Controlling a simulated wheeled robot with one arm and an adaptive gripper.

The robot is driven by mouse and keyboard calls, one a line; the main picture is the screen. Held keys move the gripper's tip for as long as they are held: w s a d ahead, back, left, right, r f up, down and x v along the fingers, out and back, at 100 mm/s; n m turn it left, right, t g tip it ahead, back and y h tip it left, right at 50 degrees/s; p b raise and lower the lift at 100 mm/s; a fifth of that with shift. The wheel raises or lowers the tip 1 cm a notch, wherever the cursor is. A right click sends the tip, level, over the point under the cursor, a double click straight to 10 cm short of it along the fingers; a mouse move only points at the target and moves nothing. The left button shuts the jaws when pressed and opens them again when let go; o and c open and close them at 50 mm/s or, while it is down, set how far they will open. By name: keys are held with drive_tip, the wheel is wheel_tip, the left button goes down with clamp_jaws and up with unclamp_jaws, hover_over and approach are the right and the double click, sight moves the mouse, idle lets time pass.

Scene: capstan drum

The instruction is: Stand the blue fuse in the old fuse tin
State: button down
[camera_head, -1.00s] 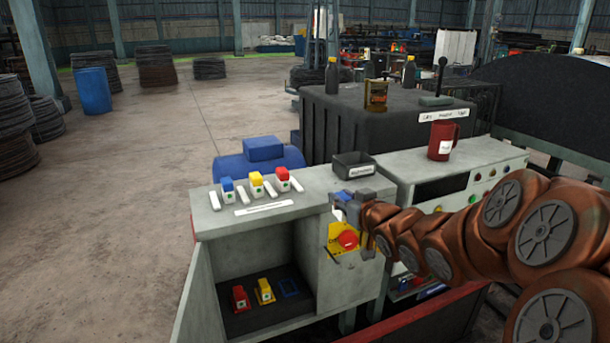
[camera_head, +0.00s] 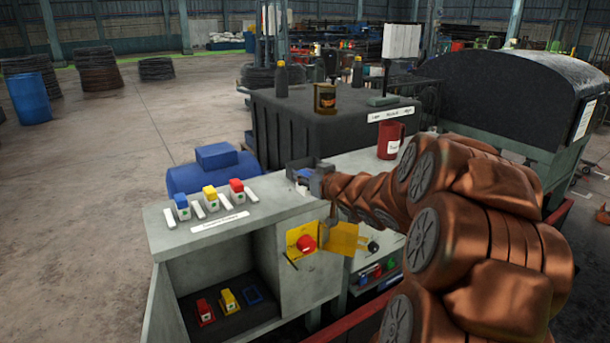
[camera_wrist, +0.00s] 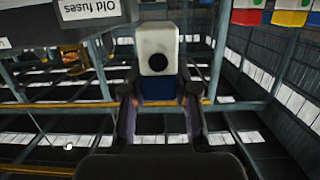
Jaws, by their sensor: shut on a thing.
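My gripper (camera_wrist: 160,92) is shut on a blue fuse (camera_wrist: 157,50), which has a white body with a dark round spot and a blue part between the fingers. In the head view my gripper (camera_head: 309,180) is over the right end of the grey cabinet top, at the old fuse tin. The old fuse tin (camera_head: 302,163) is a small dark open box, partly covered by my gripper there. Its "Old fuses" label (camera_wrist: 88,10) shows at the wrist view's upper left. I cannot tell whether the held fuse touches the tin.
Blue (camera_head: 182,205), yellow (camera_head: 210,196) and red (camera_head: 237,190) fuses stand in a row on the cabinet top (camera_head: 262,212). Red and yellow fuses lie on the shelf below, beside an empty blue outline (camera_head: 253,294). A red mug (camera_head: 390,140) stands to the right.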

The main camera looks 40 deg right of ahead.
drive_tip(key=w+d, duration=0.1)
drive_tip(key=w, duration=0.1)
drive_tip(key=w+d+p, duration=0.1)
drive_tip(key=w+d, duration=0.1)
drive_tip(key=w+d+p, duration=0.1)
drive_tip(key=shift+w+d+f, duration=0.2)
drive_tip(key=shift+w+f, duration=0.05)
drive_tip(key=shift+w, duration=0.15)
drive_tip(key=shift+f, duration=1.8)
drive_tip(key=shift+f, duration=0.1)
drive_tip(key=c, duration=0.9)
unclamp_jaws()
drive_tip(key=b+v, duration=0.1)
drive_tip(key=v, duration=1.1)
